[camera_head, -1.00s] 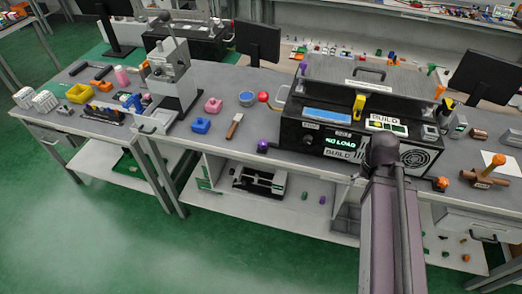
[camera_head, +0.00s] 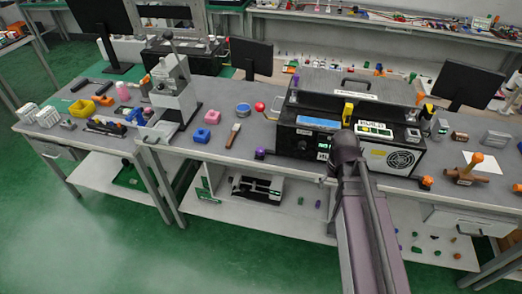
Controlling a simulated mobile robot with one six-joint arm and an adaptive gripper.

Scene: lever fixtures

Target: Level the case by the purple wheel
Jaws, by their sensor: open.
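The black case (camera_head: 290,140) sits on the long grey bench right of centre, with a blue screen, a round fan grille and white labels on its front. A small purple wheel (camera_head: 260,154) is at its front left foot. Another purple part (camera_head: 295,80) shows at its back left corner. Orange parts are at the front right (camera_head: 427,183) and back right (camera_head: 420,98). I cannot tell the case's tilt. My arm rises from the lower right and covers part of the case front, including most of the green readout. My gripper does not show.
Left of the purple wheel lie a brush (camera_head: 233,134), a pink block (camera_head: 212,117) and a blue block (camera_head: 202,135). A grey press (camera_head: 172,90) stands further left. An orange-topped part (camera_head: 472,163) is at the right. The green floor in front left is clear.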

